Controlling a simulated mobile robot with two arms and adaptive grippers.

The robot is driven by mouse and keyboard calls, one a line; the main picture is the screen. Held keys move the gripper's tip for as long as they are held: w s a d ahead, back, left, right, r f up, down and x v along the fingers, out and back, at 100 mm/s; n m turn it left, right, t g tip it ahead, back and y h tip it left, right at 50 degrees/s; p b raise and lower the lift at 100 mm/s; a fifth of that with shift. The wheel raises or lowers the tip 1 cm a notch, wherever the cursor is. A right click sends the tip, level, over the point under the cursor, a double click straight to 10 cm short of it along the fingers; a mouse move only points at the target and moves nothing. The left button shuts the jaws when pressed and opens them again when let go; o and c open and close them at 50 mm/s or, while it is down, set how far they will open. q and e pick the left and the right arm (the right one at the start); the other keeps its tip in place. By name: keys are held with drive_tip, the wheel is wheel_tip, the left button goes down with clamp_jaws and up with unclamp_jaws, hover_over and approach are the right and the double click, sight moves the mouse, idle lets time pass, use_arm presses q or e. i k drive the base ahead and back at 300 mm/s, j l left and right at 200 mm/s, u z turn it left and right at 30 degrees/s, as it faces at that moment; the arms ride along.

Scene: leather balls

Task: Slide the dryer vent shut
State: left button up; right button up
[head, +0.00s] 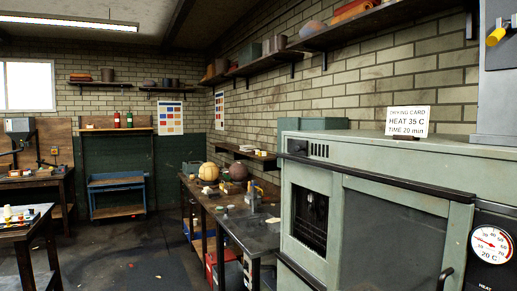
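The dryer (380,170) is a pale green metal cabinet filling the right side of the head view. Near its upper left corner is a small slotted vent (319,150), with dark slots showing. A black knob or tab (297,147) sits just left of the slots. Below is a dark rectangular opening or window (310,217); which of the two, I cannot tell. A large dark door pane (395,240) is to its right, with a black handle (444,278). Neither of my grippers is in view.
A drying card (391,122) stands on the dryer top, reading heat 35 C and time 20 min. A dial (491,244) is at the far right. A long workbench (232,222) with balls and tools runs along the brick wall. The floor (140,255) at left is clear.

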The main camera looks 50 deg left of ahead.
sight(294, 147)
drive_tip(key=u, duration=1.4)
